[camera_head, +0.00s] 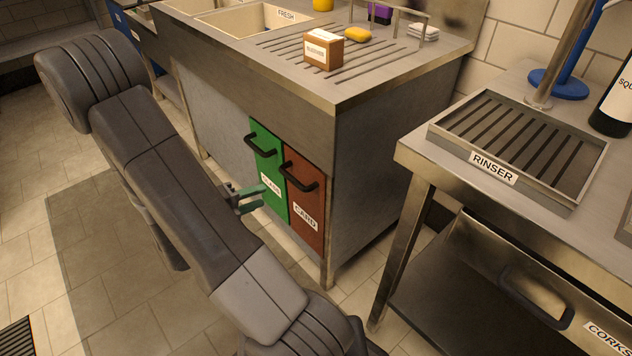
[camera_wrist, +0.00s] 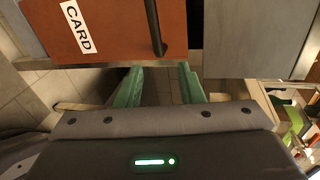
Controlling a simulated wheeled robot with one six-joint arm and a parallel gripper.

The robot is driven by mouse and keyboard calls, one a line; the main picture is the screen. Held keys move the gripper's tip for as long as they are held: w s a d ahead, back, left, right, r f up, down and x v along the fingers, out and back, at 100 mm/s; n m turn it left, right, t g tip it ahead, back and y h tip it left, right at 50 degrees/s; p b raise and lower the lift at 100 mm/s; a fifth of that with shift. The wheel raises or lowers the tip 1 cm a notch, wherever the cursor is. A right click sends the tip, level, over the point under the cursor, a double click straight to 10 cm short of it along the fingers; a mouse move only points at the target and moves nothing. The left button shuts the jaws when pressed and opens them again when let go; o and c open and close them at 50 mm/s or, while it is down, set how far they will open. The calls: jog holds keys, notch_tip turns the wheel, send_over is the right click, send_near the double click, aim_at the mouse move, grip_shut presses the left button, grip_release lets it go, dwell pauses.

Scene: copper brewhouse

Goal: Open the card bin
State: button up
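The card bin (camera_head: 305,203) has a red-brown front labelled CARD, right of the green bin in the sink cabinet. Its front looks flush with the cabinet, so it appears shut. Its black bar handle (camera_head: 300,172) is near the top. In the wrist view the card front (camera_wrist: 110,28) fills the top, with the handle (camera_wrist: 154,28) right of the label. My gripper (camera_head: 256,197) is in front of the green bin, left of the card bin and lower than the handle. Its green fingers (camera_wrist: 160,84) are apart with nothing between them, and clear of the handle.
The green bin (camera_head: 268,170), with its own black handle, is beside the card bin. A bare cabinet side (camera_head: 372,165) is to the right. A steel table with a tray labelled RINSER (camera_head: 445,165) and a CORKS drawer (camera_head: 540,285) stands further right. Tiled floor (camera_head: 120,270) is open at left.

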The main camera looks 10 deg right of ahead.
aim_at(295, 180)
jog(key=shift+n+t, duration=0.4)
jog(key=shift+n, duration=0.2)
jog(key=shift+w+a+f+b+x, duration=0.15)
jog(key=shift+b+x, duration=0.6)
jog(key=shift+x, duration=1.55)
jog(key=shift+w+a+f+b+x, duration=0.1)
jog(key=shift+f+b+x, duration=0.45)
jog(key=shift+x, duration=1.8)
jog(key=shift+w+a+r+b+x, duration=0.1)
jog(key=shift+b+x, duration=0.9)
jog(key=shift+x, duration=1.3)
jog(key=shift+s, duration=0.1)
grip_shut()
